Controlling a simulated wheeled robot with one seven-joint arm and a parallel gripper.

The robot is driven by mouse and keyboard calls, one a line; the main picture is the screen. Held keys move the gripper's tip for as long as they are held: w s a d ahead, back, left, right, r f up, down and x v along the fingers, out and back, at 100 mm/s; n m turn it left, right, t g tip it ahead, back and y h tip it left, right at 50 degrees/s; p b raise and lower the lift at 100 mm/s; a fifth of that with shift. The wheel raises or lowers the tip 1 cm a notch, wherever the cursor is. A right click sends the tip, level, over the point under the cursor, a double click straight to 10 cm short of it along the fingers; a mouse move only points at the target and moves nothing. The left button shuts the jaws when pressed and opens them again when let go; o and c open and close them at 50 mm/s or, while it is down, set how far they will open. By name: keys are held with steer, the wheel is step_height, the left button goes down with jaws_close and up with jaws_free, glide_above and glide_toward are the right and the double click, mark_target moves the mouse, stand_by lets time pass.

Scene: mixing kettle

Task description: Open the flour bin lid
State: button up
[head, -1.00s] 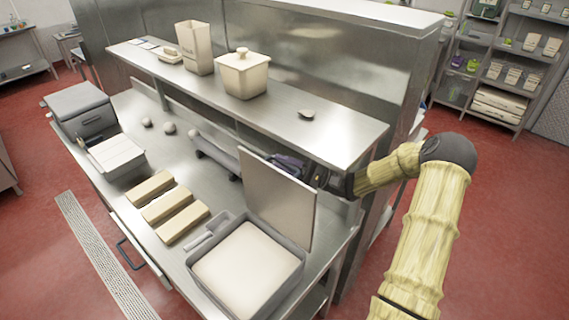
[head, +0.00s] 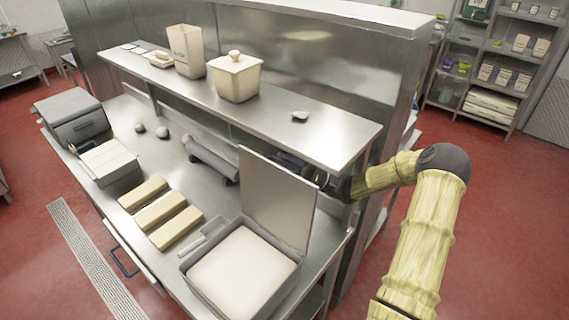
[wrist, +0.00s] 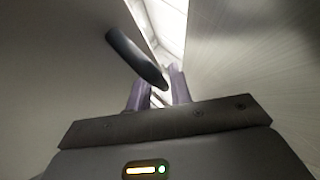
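The flour bin (head: 198,273) is a grey square tub at the near end of the counter, full of white flour (head: 243,272). Its flat grey lid (head: 277,202) stands raised, roughly upright, along the bin's far right edge, so the flour is uncovered. My gripper (head: 290,160) is behind the lid and mostly hidden by it in the head view. In the wrist view, its two purple fingers (wrist: 160,85) are apart with a gap between them. A dark bar-shaped handle (wrist: 138,58) lies just beyond them, its near end close to the gap; I cannot tell whether they touch.
A steel shelf (head: 320,138) overhangs close to my gripper and holds a lidded cream pot (head: 235,80) and a tall cream container (head: 186,52). Tan blocks (head: 155,210), a grey roller (head: 210,158) and a white-topped box (head: 108,163) are on the counter left of the bin.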

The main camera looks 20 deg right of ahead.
steer(key=b+v, duration=0.7)
steer(key=v, duration=1)
steer(key=shift+s+d, duration=0.1)
steer(key=shift+s, duration=0.1)
